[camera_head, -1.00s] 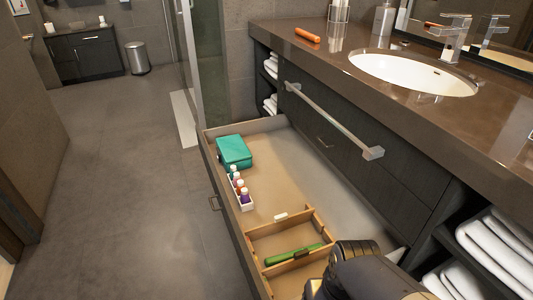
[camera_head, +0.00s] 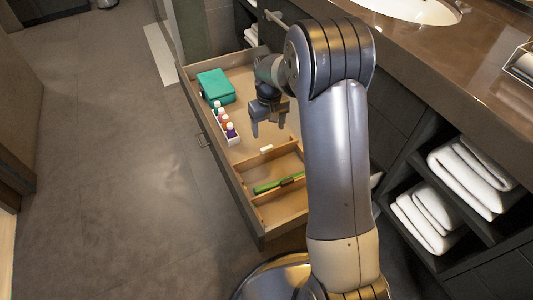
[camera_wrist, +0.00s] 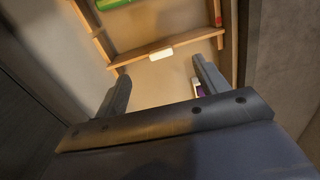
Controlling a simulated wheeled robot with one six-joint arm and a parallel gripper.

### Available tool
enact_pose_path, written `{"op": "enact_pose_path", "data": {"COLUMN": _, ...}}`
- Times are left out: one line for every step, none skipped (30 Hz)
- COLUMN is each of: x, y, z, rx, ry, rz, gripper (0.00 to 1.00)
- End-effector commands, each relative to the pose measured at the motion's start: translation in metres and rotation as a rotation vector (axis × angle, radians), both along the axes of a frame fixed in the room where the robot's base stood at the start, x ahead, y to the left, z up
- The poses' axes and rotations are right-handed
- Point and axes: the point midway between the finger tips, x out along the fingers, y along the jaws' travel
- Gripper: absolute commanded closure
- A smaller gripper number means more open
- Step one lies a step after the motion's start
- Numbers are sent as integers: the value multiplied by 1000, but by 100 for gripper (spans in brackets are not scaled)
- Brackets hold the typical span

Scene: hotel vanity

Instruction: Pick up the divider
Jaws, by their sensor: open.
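The divider is a light wooden frame with compartments (camera_head: 268,157), sitting in the near part of the open drawer. Its far rail carries a small white piece (camera_head: 266,149). A green object (camera_head: 268,186) lies in one of its compartments. In the wrist view the divider's rail (camera_wrist: 185,39) crosses the upper part, with the white piece (camera_wrist: 160,54) between the fingers as seen from there. My gripper (camera_head: 269,130) is open and empty above the drawer, just beyond that rail. It also shows in the wrist view (camera_wrist: 160,70), apart from the divider.
The open drawer (camera_head: 219,163) also holds a teal case (camera_head: 215,86) and a white tray of small bottles (camera_head: 226,124) along its left side. Folded white towels (camera_head: 475,165) fill shelves at right. The countertop (camera_head: 440,65) with its sink overhangs at upper right.

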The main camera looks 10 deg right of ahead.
Motion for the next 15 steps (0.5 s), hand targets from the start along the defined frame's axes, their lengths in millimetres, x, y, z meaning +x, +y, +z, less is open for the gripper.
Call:
{"op": "enact_pose_path", "data": {"x": 9, "y": 3, "z": -5, "rx": -2, "ry": 6, "rz": 11, "gripper": 31}}
{"op": "enact_pose_path", "data": {"x": 14, "y": 4, "z": -7, "rx": -3, "ry": 6, "rz": 17, "gripper": 31}}
{"op": "enact_pose_path", "data": {"x": 18, "y": 6, "z": -10, "rx": -4, "ry": 8, "rz": 23, "gripper": 31}}
{"op": "enact_pose_path", "data": {"x": 21, "y": 7, "z": -11, "rx": -4, "ry": 7, "rz": 27, "gripper": 31}}
{"op": "enact_pose_path", "data": {"x": 23, "y": 8, "z": -13, "rx": -5, "ry": 9, "rz": 30, "gripper": 31}}
{"op": "enact_pose_path", "data": {"x": 26, "y": 8, "z": -15, "rx": -5, "ry": 9, "rz": 32, "gripper": 31}}
{"op": "enact_pose_path", "data": {"x": 27, "y": 9, "z": -17, "rx": -5, "ry": 9, "rz": 34, "gripper": 31}}
{"op": "enact_pose_path", "data": {"x": 27, "y": 9, "z": -19, "rx": -5, "ry": 9, "rz": 35, "gripper": 31}}
{"op": "enact_pose_path", "data": {"x": 27, "y": 9, "z": -22, "rx": -5, "ry": 10, "rz": 35, "gripper": 31}}
{"op": "enact_pose_path", "data": {"x": 27, "y": 9, "z": -25, "rx": -5, "ry": 11, "rz": 35, "gripper": 31}}
{"op": "enact_pose_path", "data": {"x": 27, "y": 9, "z": -29, "rx": -5, "ry": 11, "rz": 35, "gripper": 31}}
{"op": "enact_pose_path", "data": {"x": 27, "y": 9, "z": -35, "rx": -5, "ry": 11, "rz": 35, "gripper": 31}}
{"op": "enact_pose_path", "data": {"x": 27, "y": 9, "z": -40, "rx": -5, "ry": 11, "rz": 34, "gripper": 31}}
{"op": "enact_pose_path", "data": {"x": 27, "y": 9, "z": -45, "rx": -5, "ry": 11, "rz": 34, "gripper": 31}}
{"op": "enact_pose_path", "data": {"x": 27, "y": 9, "z": -52, "rx": -5, "ry": 12, "rz": 34, "gripper": 31}}
